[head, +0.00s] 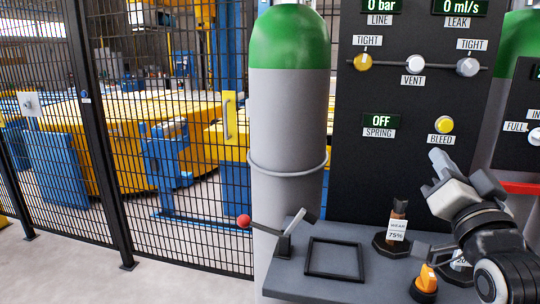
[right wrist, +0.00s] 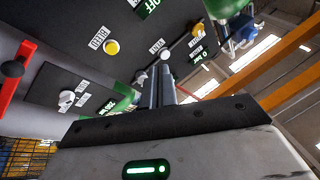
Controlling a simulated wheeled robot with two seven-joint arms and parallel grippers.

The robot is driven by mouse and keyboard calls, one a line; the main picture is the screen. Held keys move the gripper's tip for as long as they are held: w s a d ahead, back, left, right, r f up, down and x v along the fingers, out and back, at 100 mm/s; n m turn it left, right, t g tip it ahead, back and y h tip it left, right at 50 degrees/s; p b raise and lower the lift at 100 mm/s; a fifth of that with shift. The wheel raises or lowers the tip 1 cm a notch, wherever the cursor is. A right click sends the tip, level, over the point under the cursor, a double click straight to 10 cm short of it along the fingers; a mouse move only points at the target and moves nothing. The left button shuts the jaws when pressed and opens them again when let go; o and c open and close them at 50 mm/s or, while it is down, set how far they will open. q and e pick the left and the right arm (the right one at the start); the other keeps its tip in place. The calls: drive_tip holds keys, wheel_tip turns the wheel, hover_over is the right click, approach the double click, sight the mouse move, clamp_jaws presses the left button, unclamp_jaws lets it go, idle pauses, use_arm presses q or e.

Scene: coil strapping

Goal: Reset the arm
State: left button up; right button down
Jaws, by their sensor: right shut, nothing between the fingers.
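My right gripper (head: 440,162) is raised in front of the dark panel (head: 400,180), at its lower right, below the yellow BLEED button (head: 444,124). Its fingers are together and empty; they also show in the right wrist view (right wrist: 161,85), pointing up toward the panel. A lever with a red ball (head: 243,221) is mounted at the left end of the grey shelf; its ball end sticks out left and a pale plate rises at its other end. My left gripper is not in view.
The grey shelf (head: 300,284) bears an empty black square frame (head: 334,259), a dark post tagged WEAR 75% (head: 397,226) and an orange-topped knob (head: 427,279). A green-topped grey cylinder (head: 288,120) stands behind. A mesh fence (head: 170,120) closes off the left; the floor before it is clear.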

drive_tip(key=s+a+f+n+g+y, duration=0.1)
drive_tip(key=s+f+g, duration=0.2)
drive_tip(key=f, duration=0.5)
drive_tip(key=s+a+f+n+g, duration=0.2)
drive_tip(key=f+g, duration=0.2)
drive_tip(key=f, duration=0.5)
drive_tip(key=s+a+f+n+g+y, duration=0.1)
drive_tip(key=s+f+g, duration=0.2)
drive_tip(key=f, duration=0.5)
drive_tip(key=s+a+f+n+g, duration=0.1)
drive_tip(key=s+f+n+g, duration=0.1)
drive_tip(key=s+f+g, duration=0.5)
drive_tip(key=s+a+f+n+g, duration=0.1)
drive_tip(key=s+a+f+n, duration=0.1)
drive_tip(key=s+f, duration=0.65)
drive_tip(key=w+a+f+t+y, duration=0.1)
drive_tip(key=w+a+t+y, duration=0.1)
drive_tip(key=w+a+t, duration=0.2)
drive_tip(key=a+t, duration=0.2)
drive_tip(key=t, duration=0.1)
drive_tip(key=shift+f+y, duration=0.35)
drive_tip(key=shift+y, duration=0.05)
